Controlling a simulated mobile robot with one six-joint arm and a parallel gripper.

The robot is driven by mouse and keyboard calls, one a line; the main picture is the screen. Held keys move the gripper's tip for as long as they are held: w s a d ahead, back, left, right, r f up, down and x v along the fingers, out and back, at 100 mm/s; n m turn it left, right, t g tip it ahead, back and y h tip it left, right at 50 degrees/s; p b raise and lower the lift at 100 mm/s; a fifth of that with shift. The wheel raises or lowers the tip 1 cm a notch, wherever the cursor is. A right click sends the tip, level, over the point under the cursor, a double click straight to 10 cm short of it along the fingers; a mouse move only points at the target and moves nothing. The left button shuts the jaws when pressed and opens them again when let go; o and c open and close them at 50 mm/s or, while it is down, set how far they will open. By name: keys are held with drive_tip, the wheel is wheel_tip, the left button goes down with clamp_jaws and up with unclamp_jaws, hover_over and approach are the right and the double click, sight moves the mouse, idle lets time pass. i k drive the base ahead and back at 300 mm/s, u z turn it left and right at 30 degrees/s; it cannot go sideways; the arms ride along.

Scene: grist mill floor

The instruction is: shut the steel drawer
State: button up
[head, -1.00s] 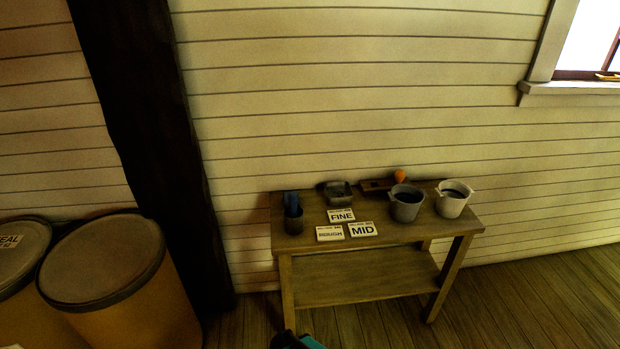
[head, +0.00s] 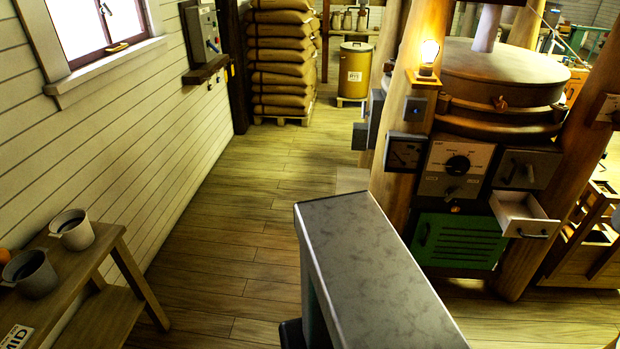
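A drawer (head: 524,221) stands pulled out of the machine housing below the round millstone casing (head: 503,75). It has a pale inside, a grey front and a dark bar handle. Its inside looks empty from here. A grey panel with a handle (head: 523,172) sits just above it and looks flush. I cannot tell for sure from the look alone which of these is steel, but only the lower one is out. My gripper is not in view, so its place relative to the drawer is hidden.
A long mottled grey slab (head: 370,265) fills the near middle, before the machine. A green louvred panel (head: 459,241) is left of the drawer. A wooden post (head: 540,190) stands close by. Open floor (head: 235,215) lies left; a small table (head: 90,275) stands by the wall.

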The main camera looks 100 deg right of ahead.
sight(518, 214)
drive_tip(key=u, duration=0.15)
drive_tip(key=k, duration=0.2)
drive_tip(key=z, duration=3.7)
drive_tip(key=k, duration=0.35)
drive_tip(key=z, duration=1.75)
